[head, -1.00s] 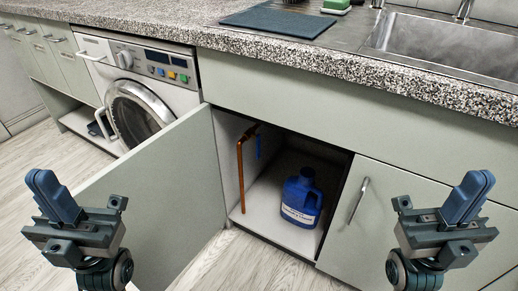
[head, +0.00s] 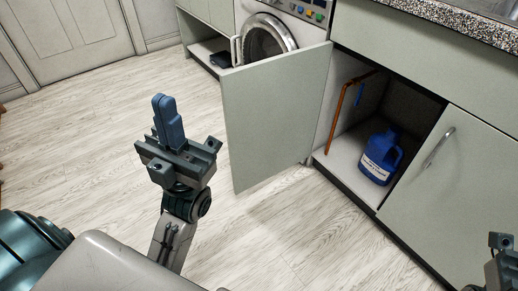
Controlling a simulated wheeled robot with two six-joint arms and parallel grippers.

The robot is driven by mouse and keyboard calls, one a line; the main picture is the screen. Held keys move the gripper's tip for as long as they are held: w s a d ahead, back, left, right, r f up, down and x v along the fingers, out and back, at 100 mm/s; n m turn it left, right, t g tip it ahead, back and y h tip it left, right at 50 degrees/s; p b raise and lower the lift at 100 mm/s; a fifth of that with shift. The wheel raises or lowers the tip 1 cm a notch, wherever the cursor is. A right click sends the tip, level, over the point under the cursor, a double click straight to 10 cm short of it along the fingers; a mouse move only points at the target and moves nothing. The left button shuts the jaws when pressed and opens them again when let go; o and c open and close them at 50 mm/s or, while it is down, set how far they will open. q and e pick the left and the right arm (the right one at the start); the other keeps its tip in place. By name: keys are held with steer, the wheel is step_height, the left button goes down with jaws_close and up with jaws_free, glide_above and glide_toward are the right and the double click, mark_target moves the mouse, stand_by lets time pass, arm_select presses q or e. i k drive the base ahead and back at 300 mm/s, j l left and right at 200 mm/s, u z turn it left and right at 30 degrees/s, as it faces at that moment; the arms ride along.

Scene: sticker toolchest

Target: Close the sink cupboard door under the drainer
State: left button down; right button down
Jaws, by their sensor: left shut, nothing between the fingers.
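The sink cupboard door (head: 275,115) is a pale grey-green panel standing wide open, swung out into the room at the left of its opening. Inside the cupboard (head: 342,163) a blue labelled jug (head: 380,155) stands on the floor panel near a copper pipe (head: 338,115). My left gripper (head: 168,120) is shut and empty, raised with its fingers up, left of the door and apart from it in the picture. My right gripper (head: 500,243) is only partly in view at the lower right corner; its fingers cannot be made out.
A washing machine (head: 268,38) stands behind the open door. A closed cupboard door with a bar handle (head: 437,147) is right of the opening, under the speckled worktop (head: 440,30). The wooden floor (head: 90,130) to the left is clear. A room door (head: 75,40) is at the back left.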

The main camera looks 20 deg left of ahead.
mark_target(271, 106)
steer(key=k+z, duration=0.15)
steer(key=z, duration=0.25)
steer(key=k+z, duration=0.15)
steer(key=z, duration=0.3)
steer(key=k+l+z, duration=0.1)
steer(key=z, duration=0.3)
steer(key=j, duration=0.6)
steer(key=k+j+z, duration=0.1)
steer(key=j, duration=0.5)
steer(key=j+z, duration=0.1)
steer(key=j, duration=0.5)
steer(key=k+j, duration=0.1)
steer(key=j, duration=1.1)
steer(key=k+j, duration=0.15)
steer(key=j, duration=1.1)
